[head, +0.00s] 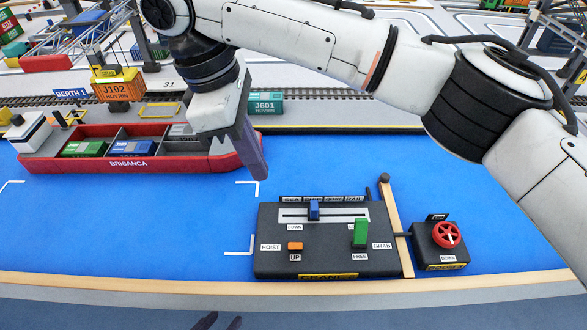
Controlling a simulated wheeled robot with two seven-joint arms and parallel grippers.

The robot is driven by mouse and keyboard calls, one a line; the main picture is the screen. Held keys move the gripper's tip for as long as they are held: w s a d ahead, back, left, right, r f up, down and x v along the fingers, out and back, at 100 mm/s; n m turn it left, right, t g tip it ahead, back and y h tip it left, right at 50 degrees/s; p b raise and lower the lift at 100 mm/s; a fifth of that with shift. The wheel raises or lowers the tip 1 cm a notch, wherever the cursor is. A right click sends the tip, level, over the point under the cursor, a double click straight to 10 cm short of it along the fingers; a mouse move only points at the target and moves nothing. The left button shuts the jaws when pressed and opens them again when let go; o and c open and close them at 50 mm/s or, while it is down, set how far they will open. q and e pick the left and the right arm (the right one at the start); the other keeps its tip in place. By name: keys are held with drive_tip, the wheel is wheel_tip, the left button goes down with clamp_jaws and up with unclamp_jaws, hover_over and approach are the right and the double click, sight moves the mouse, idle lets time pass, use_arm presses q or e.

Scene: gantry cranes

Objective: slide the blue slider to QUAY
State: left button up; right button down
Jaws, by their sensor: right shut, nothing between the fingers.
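The blue slider (314,211) stands in the pale slot near the top of the dark control panel (330,262). It is left of the slot's middle, below what reads as the SHIP label. The small QUAY label (334,199) appears just to its right. My right gripper (262,177) is shut and empty, pointing down above the blue mat, left of and beyond the panel's upper left corner, apart from the slider.
The panel also holds an orange switch (295,246) and a green lever (360,233). A wooden bar (391,215) and a box with a red wheel (446,235) stand to its right. A red ship (200,158) lies left of my right gripper. Blue mat left of the panel is clear.

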sight(314, 210)
drive_tip(key=b+x, duration=0.1)
drive_tip(key=x, duration=0.9)
drive_tip(key=shift+d, duration=0.15)
drive_tip(key=d, duration=0.2)
drive_tip(key=shift+d+r, duration=0.2)
drive_tip(key=shift+d, duration=0.75)
